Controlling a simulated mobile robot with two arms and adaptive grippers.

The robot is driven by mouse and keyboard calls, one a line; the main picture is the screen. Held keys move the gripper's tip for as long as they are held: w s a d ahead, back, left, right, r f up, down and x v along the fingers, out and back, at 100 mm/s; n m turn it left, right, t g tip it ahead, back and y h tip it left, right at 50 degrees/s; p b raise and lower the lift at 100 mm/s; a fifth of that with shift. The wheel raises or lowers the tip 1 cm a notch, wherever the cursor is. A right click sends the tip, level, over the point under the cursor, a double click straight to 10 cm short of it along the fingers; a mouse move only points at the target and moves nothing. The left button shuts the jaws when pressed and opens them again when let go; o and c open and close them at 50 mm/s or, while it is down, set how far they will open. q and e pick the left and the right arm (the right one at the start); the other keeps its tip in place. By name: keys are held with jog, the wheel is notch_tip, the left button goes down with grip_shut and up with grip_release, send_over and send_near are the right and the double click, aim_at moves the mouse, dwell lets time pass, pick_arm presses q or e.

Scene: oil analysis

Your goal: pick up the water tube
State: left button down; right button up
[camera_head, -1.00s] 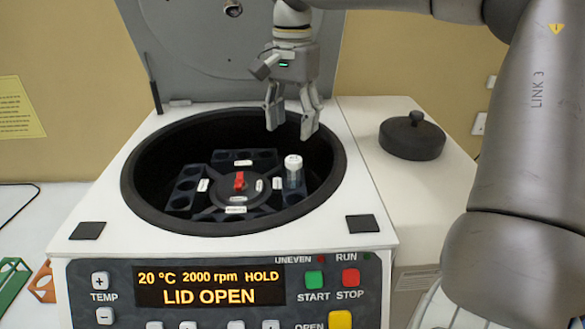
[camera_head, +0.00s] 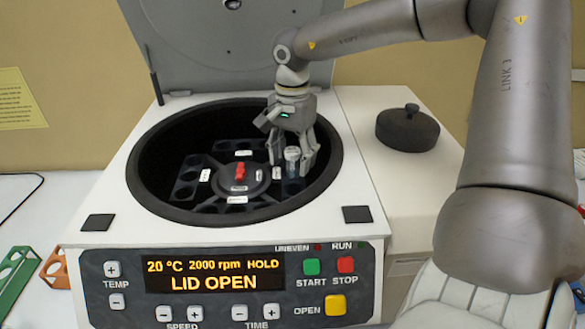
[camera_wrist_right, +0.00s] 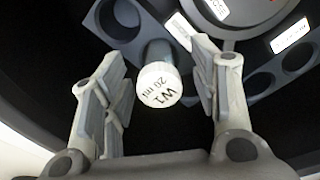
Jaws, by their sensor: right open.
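The water tube (camera_head: 292,155) has a white cap and stands in a rotor bucket on the right side of the open centrifuge. In the right wrist view its cap (camera_wrist_right: 160,85) reads "W1 20 ml". My right gripper (camera_head: 293,162) is lowered into the bowl with its fingers on either side of the tube. In the right wrist view the open fingers (camera_wrist_right: 158,100) show gaps to the cap on both sides. The tube's lower part is hidden in its bucket. My left gripper is not in view.
The centrifuge bowl rim (camera_head: 150,205) surrounds the gripper. The rotor has a red centre knob (camera_head: 240,171) and several empty holes. The raised lid (camera_head: 215,45) stands behind. A black round lid (camera_head: 407,128) lies at right; green (camera_head: 15,275) and orange racks (camera_head: 55,268) stand at left.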

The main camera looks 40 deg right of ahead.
jog(key=c, duration=1)
jog(key=shift+r, duration=0.1)
jog(key=shift+c, duration=0.2)
